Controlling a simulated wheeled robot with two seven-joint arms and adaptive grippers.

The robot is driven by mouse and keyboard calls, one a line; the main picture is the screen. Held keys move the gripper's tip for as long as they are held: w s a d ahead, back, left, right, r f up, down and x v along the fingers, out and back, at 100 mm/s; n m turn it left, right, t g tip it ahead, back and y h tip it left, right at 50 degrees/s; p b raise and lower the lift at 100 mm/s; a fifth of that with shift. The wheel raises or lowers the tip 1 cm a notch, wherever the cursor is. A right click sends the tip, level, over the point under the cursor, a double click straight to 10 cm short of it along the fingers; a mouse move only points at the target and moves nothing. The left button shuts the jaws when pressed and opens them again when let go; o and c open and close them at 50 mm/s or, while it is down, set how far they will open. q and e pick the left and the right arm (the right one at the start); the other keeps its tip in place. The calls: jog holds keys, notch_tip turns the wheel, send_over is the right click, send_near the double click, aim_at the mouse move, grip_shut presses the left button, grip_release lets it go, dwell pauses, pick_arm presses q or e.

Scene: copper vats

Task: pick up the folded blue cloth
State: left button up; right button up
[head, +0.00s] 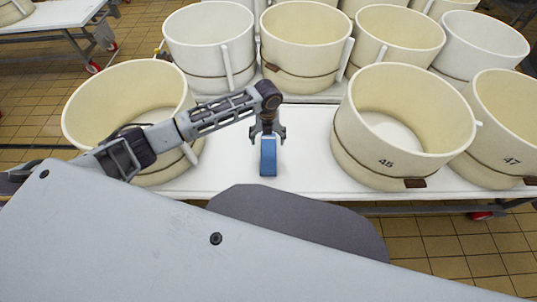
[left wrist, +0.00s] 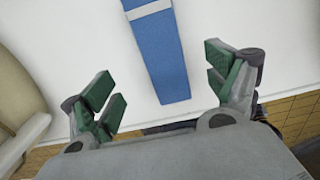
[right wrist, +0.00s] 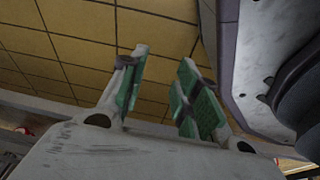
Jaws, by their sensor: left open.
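The folded blue cloth (head: 268,158) is a narrow strip lying on the white table (head: 305,150), between the large cream tubs. In the left wrist view the cloth (left wrist: 158,60) runs up from the middle, with a white band across it near the top. My left gripper (head: 267,133) is over the far part of the cloth in the head view. Its green-padded fingers (left wrist: 163,85) are wide apart, one on each side of the cloth's line, with nothing between them. My right gripper (right wrist: 160,92) has its fingers apart and empty, with floor tiles behind it.
A cream tub (head: 125,95) stands left of the cloth, partly behind my left arm. A tub marked 45 (head: 402,145) stands to the right, with one marked 47 (head: 505,130) beside it. More tubs stand behind. The table around the cloth is bare.

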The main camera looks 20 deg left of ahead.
aim_at(268, 150)
pick_arm(q)
notch_tip(268, 150, down, 4)
jog(key=shift+r+b, duration=0.1)
jog(key=shift+b, duration=0.2)
pick_arm(e)
jog(key=shift+w+a+r, duration=0.35)
jog(key=shift+a+r, duration=0.4)
jog(key=shift+a, duration=0.1)
pick_arm(q)
jog(key=shift+f, duration=0.25)
pick_arm(e)
jog(key=shift+w, duration=0.1)
